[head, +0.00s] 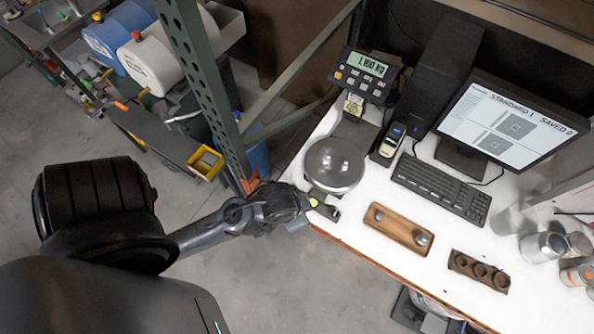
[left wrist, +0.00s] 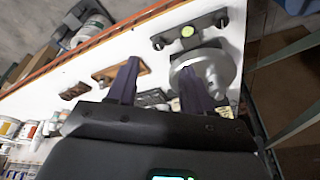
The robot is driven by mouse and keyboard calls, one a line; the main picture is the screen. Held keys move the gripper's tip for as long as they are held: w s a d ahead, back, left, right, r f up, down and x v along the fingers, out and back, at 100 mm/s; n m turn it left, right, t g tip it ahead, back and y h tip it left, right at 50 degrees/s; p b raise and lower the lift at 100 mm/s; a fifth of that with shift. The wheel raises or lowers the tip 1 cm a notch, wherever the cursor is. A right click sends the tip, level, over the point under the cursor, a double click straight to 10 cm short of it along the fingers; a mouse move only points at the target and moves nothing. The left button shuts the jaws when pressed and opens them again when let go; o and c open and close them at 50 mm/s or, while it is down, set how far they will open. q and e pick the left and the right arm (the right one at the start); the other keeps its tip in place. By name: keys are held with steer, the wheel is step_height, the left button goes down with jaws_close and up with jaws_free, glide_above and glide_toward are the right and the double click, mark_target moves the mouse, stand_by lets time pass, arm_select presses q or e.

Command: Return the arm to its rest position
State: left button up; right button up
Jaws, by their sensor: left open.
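My left arm (head: 215,232) reaches in from the left over the floor to the near left edge of the white table. Its gripper (head: 322,207) is just beside the round metal scale pan (head: 335,163), close to the table edge. In the left wrist view the two dark fingers of the gripper (left wrist: 160,85) stand apart with nothing between them. The scale pan (left wrist: 212,68) shows behind the right finger there, and I cannot tell whether they touch. My right gripper is in neither view.
The table holds a wooden block with metal weights (head: 400,229), a dark three-hole block (head: 479,271), a keyboard (head: 440,188), a monitor (head: 510,125) and a scale display (head: 364,74). A green rack post (head: 205,85) stands left of the table. Open floor (head: 280,285) lies below the arm.

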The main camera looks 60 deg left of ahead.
arm_select(q)
steer(key=shift+s+d+r, duration=0.4)
steer(key=shift+s+r, duration=0.1)
steer(key=shift+s, duration=0.2)
